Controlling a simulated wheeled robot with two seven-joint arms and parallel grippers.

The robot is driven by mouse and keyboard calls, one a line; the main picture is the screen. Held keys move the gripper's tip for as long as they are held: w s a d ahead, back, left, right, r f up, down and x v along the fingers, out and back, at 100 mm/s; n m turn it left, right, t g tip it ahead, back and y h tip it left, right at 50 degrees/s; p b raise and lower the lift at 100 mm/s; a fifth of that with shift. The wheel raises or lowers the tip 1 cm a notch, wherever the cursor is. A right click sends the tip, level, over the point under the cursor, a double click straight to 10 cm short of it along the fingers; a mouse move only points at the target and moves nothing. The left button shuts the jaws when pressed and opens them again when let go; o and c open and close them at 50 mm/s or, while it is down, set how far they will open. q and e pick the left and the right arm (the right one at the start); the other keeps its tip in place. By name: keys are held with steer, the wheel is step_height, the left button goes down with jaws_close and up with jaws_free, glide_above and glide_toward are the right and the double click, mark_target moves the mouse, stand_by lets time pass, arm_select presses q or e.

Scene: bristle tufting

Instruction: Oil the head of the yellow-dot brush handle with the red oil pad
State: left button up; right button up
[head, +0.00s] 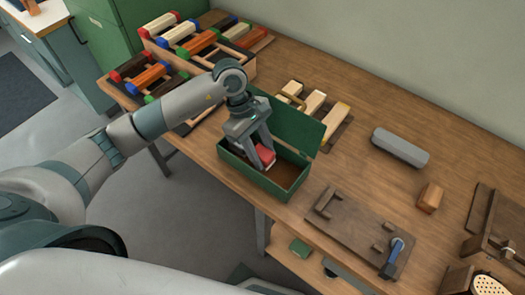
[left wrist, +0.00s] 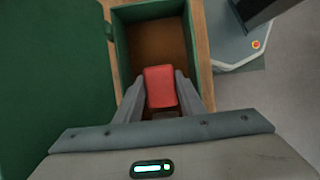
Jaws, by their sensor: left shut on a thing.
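The red oil pad (head: 265,155) is between the fingers of my left gripper (head: 258,150), which is shut on it. They are at the open green box (head: 287,188), within its outline; I cannot tell whether the pad touches the floor. In the left wrist view the red pad (left wrist: 160,86) sits between both fingers (left wrist: 161,95), with the box's brown floor (left wrist: 155,45) beyond. Pale wooden pieces (head: 313,102), perhaps brush handles, lie on a dark rack behind the box. No yellow dot can be made out. My right gripper is not in view.
The box's green lid (head: 290,122) stands open at the back. Racks with coloured-ended blocks (head: 190,40) are at the back left. A grey rounded block (head: 400,148), a small wooden block (head: 430,197) and a wooden fixture with a blue handle (head: 360,230) are at the right.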

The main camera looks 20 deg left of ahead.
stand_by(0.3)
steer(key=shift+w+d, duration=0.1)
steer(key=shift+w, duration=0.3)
arm_select(q)
steer(key=shift+f+b, duration=0.35)
steer(key=shift+b, duration=0.05)
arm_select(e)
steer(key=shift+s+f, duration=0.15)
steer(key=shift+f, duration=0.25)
